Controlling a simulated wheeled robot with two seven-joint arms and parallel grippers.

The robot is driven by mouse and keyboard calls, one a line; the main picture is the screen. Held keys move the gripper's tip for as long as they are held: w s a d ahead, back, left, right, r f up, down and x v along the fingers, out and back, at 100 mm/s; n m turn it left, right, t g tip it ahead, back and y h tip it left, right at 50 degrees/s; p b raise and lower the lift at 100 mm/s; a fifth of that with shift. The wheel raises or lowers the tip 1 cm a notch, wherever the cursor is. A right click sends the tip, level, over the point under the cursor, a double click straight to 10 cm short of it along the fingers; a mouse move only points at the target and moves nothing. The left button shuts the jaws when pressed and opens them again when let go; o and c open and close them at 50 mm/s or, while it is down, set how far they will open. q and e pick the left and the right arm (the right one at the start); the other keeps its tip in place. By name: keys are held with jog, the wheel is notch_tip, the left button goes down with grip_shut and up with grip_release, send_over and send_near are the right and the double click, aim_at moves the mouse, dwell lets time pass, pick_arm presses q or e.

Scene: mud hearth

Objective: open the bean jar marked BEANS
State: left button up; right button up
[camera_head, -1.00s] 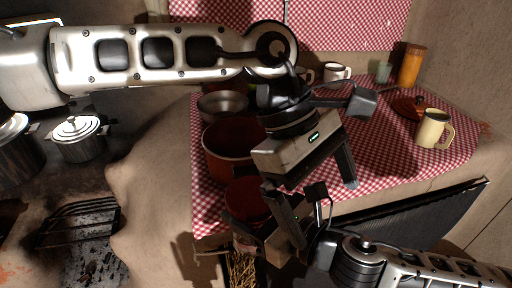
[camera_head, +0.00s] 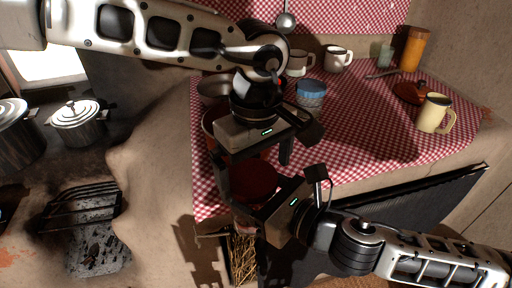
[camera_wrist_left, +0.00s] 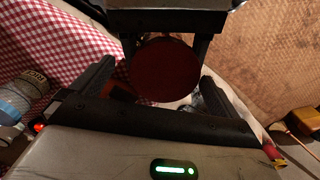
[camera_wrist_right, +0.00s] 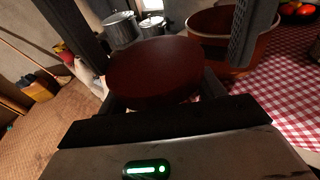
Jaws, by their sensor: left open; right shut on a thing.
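No BEANS marking shows. The lid also shows in the left wrist view (camera_wrist_left: 165,69) and the right wrist view (camera_wrist_right: 155,71). My right gripper (camera_head: 258,212) is shut on the jar from the right side, below the lid; its fingertips are mostly hidden. My left gripper (camera_head: 252,170) is open just above the lid, pointing down, with one finger on either side of it. The lid sits on the jar.
A red-brown pot (camera_wrist_right: 235,52) stands close behind the jar, mostly hidden by my left gripper in the head view. A blue jar (camera_head: 311,94), marked RICE in the left wrist view (camera_wrist_left: 22,95), stands behind. A cream mug (camera_head: 432,113) is at right. The cloth's middle right is clear.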

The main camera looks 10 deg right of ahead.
pick_arm(q)
jog(key=shift+f, duration=0.4)
jog(key=c, duration=1)
jog(key=shift+w+d+r+n, duration=0.1)
jog(key=shift+n, duration=0.8)
jog(key=shift+d+r+n, duration=0.1)
jog(key=shift+n, duration=0.8)
jog(key=o, duration=1)
jog(key=shift+a+r, duration=0.15)
jog(key=shift+r, duration=1.95)
jog(key=m, duration=0.1)
jog(key=r, duration=0.1)
jog(key=r+m, duration=0.1)
jog(key=shift+s+a+r+m, duration=0.2)
jog(key=shift+s+r+m, duration=0.05)
jog(key=shift+m, duration=0.05)
jog(key=shift+w+a+r+m, duration=0.1)
jog(key=shift+a+r+m, duration=0.2)
jog(key=shift+m, duration=0.1)
notch_tip(320, 180, down, 8)
jog(key=shift+r, duration=0.2)
